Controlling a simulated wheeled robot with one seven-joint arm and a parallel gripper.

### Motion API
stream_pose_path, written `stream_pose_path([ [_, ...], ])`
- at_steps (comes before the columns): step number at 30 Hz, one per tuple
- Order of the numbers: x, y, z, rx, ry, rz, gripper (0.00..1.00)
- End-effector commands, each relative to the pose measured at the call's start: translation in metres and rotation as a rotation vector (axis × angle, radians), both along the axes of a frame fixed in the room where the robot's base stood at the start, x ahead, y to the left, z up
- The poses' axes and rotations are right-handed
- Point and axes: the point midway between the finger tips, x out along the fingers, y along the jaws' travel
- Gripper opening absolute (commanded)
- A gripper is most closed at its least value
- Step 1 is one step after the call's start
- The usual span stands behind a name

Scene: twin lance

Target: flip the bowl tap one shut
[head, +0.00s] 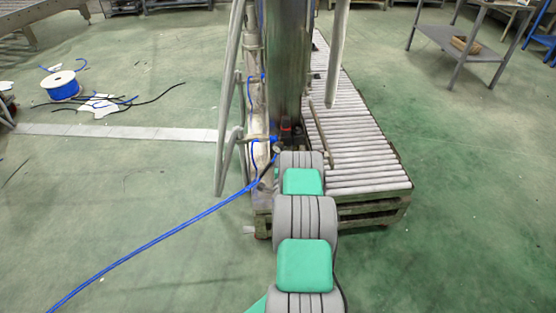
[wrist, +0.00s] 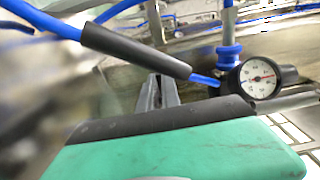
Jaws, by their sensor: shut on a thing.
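My gripper (wrist: 156,88) shows in the wrist view with its grey fingers close together beyond the green housing. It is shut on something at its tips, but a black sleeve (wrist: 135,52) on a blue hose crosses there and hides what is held. I cannot make out bowl tap one or its lever position. A blue fitting (wrist: 228,52) stands to the right of the fingers, beside a round white pressure gauge (wrist: 260,79). In the head view my arm reaches to the foot of the tall metal column (head: 287,60), and my fingertips are hidden there.
A blue hose (head: 150,243) runs across the floor to the column. A roller conveyor (head: 352,135) stands right of it, and a slanted metal frame (head: 229,130) left. A hose reel (head: 61,85) lies at the far left. The green floor on the right is mostly clear.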

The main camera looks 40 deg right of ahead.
Motion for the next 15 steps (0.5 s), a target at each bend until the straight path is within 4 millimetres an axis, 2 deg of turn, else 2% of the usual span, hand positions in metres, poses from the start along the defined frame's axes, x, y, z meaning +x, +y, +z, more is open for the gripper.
stream_pose_path([
  [4,-0.0011,0.001,-0.0022,0.004,0.004,0.0,0.16],
  [11,-0.001,0.0007,-0.001,0.002,0.002,0.0,0.16],
  [15,-0.0089,0.0056,-0.0019,0.004,0.004,0.0,0.16],
])
